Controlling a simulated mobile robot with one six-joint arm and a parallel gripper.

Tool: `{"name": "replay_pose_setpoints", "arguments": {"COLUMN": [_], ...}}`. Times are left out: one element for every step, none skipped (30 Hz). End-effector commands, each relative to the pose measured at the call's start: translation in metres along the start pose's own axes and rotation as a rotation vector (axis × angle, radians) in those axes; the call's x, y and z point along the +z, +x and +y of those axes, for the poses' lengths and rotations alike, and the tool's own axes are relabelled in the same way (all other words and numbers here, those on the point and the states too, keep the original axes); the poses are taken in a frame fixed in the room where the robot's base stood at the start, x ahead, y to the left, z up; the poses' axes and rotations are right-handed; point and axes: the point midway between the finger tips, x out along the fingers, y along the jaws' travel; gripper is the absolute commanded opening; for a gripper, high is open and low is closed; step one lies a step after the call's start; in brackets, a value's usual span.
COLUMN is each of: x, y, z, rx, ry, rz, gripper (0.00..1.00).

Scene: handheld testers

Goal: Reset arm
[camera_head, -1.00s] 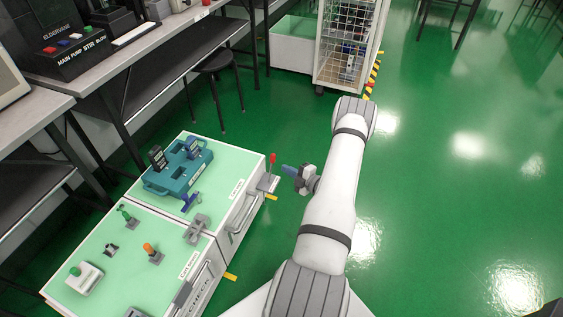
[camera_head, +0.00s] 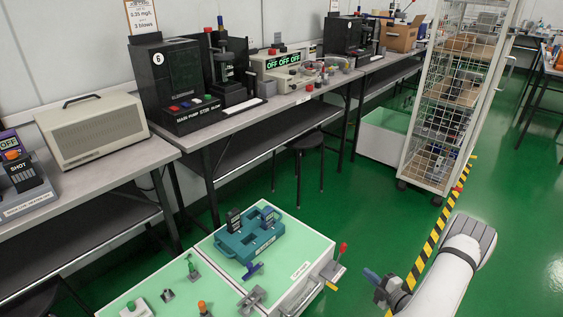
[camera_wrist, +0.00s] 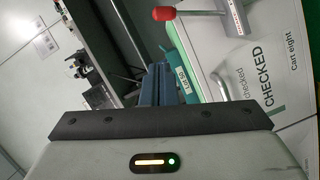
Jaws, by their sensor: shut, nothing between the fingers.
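My gripper (camera_head: 371,277) is at the lower right of the head view, to the right of the cart, with its blue fingers pointing left. The wrist view shows the blue fingers (camera_wrist: 158,84) together with nothing held between them. The green-topped cart (camera_head: 305,243) stands at the bottom centre. On it lies a teal tray (camera_head: 233,243) with two dark handheld testers, one at the left (camera_head: 234,220) and one at the right (camera_head: 268,216). A red-knobbed lever (camera_head: 342,248) stands at the cart's right edge, close to my gripper, and shows in the wrist view too (camera_wrist: 164,14).
A wire cage trolley (camera_head: 440,120) stands at the back right beside yellow-black floor tape (camera_head: 433,238). Benches with equipment, including a beige box (camera_head: 92,128), line the left wall. A black stool (camera_head: 300,145) stands behind the cart.

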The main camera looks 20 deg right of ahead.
Motion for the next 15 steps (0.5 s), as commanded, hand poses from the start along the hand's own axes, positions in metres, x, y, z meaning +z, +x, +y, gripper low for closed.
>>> {"name": "replay_pose_setpoints", "arguments": {"x": [-0.001,-0.002,-0.006,-0.01,-0.016,-0.027,-0.037,-0.049,-0.067,-0.082,-0.097,-0.118,-0.134,-0.149,-0.171], "y": [0.0,0.001,0.003,0.006,0.009,0.015,0.02,0.025,0.032,0.037,0.042,0.047,0.05,0.053,0.055], "z": [0.001,0.004,0.009,0.016,0.024,0.037,0.05,0.063,0.081,0.095,0.109,0.127,0.139,0.15,0.165], "rx": [-0.001,-0.003,-0.009,-0.015,-0.024,-0.04,-0.053,-0.067,-0.086,-0.102,-0.115,-0.13,-0.14,-0.148,-0.157], "ry": [-0.003,-0.01,-0.026,-0.046,-0.075,-0.122,-0.167,-0.22,-0.296,-0.36,-0.426,-0.517,-0.583,-0.65,-0.74], "rz": [0.002,0.007,0.02,0.035,0.055,0.093,0.126,0.165,0.224,0.271,0.322,0.389,0.439,0.491,0.561], "gripper": [0.0,0.0,0.0,0.0,0.0,0.0,0.0,0.0,0.0,0.0,0.0,0.0,0.0,0.0,0.0]}}
